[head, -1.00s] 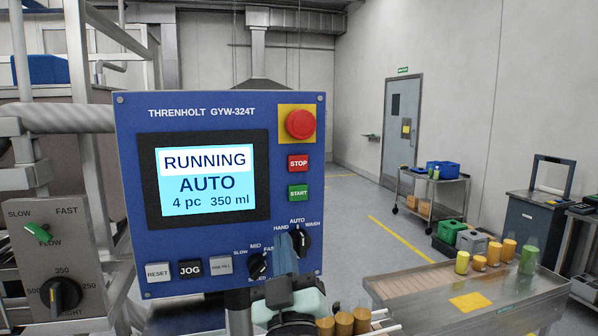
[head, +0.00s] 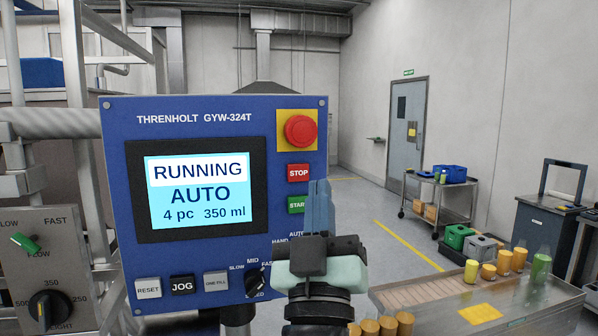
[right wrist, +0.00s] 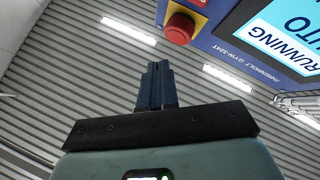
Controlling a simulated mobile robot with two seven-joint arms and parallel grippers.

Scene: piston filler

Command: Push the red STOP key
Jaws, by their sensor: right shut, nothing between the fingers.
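The red STOP key (head: 299,172) is on the right side of the blue control panel (head: 115,200), below the red emergency button and above the green START key (head: 297,205). The display (head: 199,190) reads RUNNING, AUTO, 4 pc, 350 ml. My right gripper (head: 320,184) is shut and empty, pointing up in front of the panel's right edge. Its fingertips are just below and right of the STOP key and cover part of START. In the right wrist view the shut fingers (right wrist: 157,68) point toward the ceiling; the STOP key is not clearly seen there. My left gripper is not in view.
The red emergency button (head: 300,130) on its yellow plate sits directly above STOP; it also shows in the right wrist view (right wrist: 180,28). RESET (head: 148,289), JOG (head: 182,286) and selector knobs line the panel's bottom. A conveyor table (head: 540,305) with several containers stands at the right.

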